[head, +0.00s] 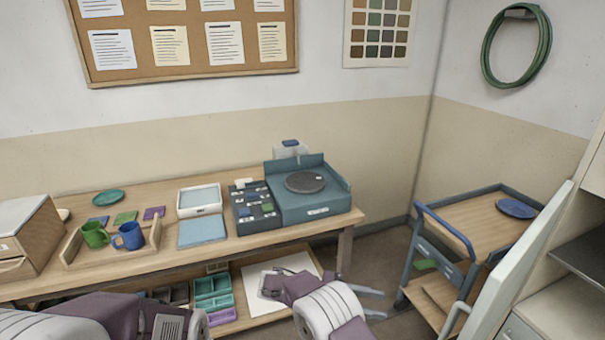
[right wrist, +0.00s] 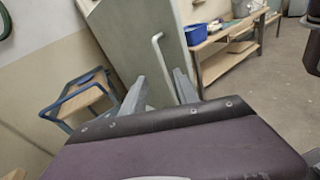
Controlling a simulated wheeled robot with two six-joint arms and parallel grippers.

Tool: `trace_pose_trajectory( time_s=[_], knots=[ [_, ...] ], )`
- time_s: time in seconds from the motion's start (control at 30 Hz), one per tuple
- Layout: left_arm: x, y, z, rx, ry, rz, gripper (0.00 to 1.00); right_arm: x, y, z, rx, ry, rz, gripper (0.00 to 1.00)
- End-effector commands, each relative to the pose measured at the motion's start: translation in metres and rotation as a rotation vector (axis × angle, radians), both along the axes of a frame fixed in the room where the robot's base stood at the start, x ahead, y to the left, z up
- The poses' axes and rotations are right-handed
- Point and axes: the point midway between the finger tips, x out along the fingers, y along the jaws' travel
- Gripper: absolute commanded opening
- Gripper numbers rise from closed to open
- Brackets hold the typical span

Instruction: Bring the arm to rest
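My right gripper (head: 378,303) is in the lower middle of the head view, beyond the table's right end and over the floor. Its two grey fingers point right and stand apart with nothing between them. The right wrist view shows the same open, empty fingers (right wrist: 160,92) in front of a pale green door with a white handle. My left arm enters at the lower left of the head view; its purple and white links show, but its fingers are not visible.
The wooden table (head: 262,240) holds mugs, trays and a turntable unit (head: 310,205). A blue-framed trolley (head: 470,225) stands at the right, near the pale green door (head: 520,265). The low shelf holds a teal tray (head: 212,293). Open floor lies between table and trolley.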

Motion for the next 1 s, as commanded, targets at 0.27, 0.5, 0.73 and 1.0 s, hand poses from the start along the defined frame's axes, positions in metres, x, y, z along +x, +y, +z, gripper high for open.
trace_pose_trajectory(
  time_s=[0.27, 0.5, 0.73, 1.0],
  knots=[
    [0.000, 0.000, 0.018, 0.000, 0.000, 0.000, 0.36, -0.033, -0.071, 0.071, 0.180, -0.061, -0.203, 0.36],
    [0.000, 0.000, 0.039, 0.000, 0.000, 0.000, 0.36, -0.128, -0.111, 0.066, 0.641, -0.330, -0.480, 0.36],
    [0.000, 0.000, 0.044, 0.000, 0.000, 0.000, 0.36, -0.186, -0.039, -0.005, 1.052, -0.850, -0.857, 0.36],
    [0.000, 0.000, 0.043, 0.000, 0.000, 0.001, 0.36, -0.149, -0.011, -0.029, 1.160, -1.205, -1.043, 0.36]
  ],
)
